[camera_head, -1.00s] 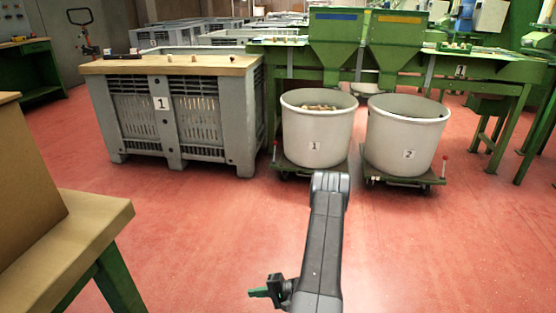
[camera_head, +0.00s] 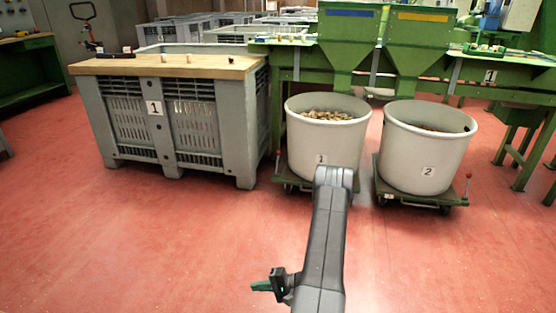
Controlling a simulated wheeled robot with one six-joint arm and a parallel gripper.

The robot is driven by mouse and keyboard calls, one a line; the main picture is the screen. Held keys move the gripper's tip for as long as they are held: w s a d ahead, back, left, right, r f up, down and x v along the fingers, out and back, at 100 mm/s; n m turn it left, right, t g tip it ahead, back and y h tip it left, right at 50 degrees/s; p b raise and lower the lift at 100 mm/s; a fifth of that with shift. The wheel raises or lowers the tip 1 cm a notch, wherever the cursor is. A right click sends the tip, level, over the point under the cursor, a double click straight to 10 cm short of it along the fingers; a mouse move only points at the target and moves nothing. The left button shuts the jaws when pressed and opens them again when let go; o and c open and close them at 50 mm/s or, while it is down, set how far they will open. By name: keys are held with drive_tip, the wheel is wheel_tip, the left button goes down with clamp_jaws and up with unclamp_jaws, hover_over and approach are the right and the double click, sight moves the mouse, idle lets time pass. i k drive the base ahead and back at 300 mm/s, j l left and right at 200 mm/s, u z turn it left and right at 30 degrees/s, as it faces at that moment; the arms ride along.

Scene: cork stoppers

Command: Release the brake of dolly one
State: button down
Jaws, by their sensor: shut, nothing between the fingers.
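Dolly one (camera_head: 297,181) is a low green platform on small casters, carrying the white tub marked 1 (camera_head: 310,143). A thin upright lever (camera_head: 278,158) stands at its left corner, close to the grey bin. It is small, and I cannot tell its brake position. My arm hides part of the dolly's front and right side. My gripper (camera_head: 262,287) is at the bottom of the picture, in front of dolly one and well apart from it. Its green-tipped fingers are shut and empty, pointing left.
Dolly two (camera_head: 415,200) carries the tub marked 2 (camera_head: 424,150) close on the right; a red-knobbed lever (camera_head: 467,181) stands at its right corner. The grey bin (camera_head: 247,150) with a wooden top stands left of dolly one. Green machinery (camera_head: 350,45) stands behind. The red floor (camera_head: 150,240) in front is clear.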

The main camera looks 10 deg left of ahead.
sight(278, 153)
drive_tip(key=i+j+u, duration=0.1)
drive_tip(key=i+u, duration=0.4)
drive_tip(key=i, duration=0.15)
drive_tip(key=i+l+u, duration=0.15)
drive_tip(key=i+u, duration=0.35)
drive_tip(key=i, duration=0.15)
drive_tip(key=i+j+z, duration=0.25)
drive_tip(key=i, duration=0.15)
drive_tip(key=i+j+z, duration=0.1)
drive_tip(key=i+z, duration=0.15)
drive_tip(key=i+j+z, duration=0.15)
drive_tip(key=z, duration=0.3)
drive_tip(key=i+j+z, duration=0.2)
drive_tip(key=z, duration=0.25)
drive_tip(key=i+j+z, duration=0.25)
drive_tip(key=z, duration=0.25)
drive_tip(key=i+j+z, duration=0.1)
drive_tip(key=j+z, duration=0.35)
drive_tip(key=i+j+z, duration=0.1)
drive_tip(key=j+z, duration=0.3)
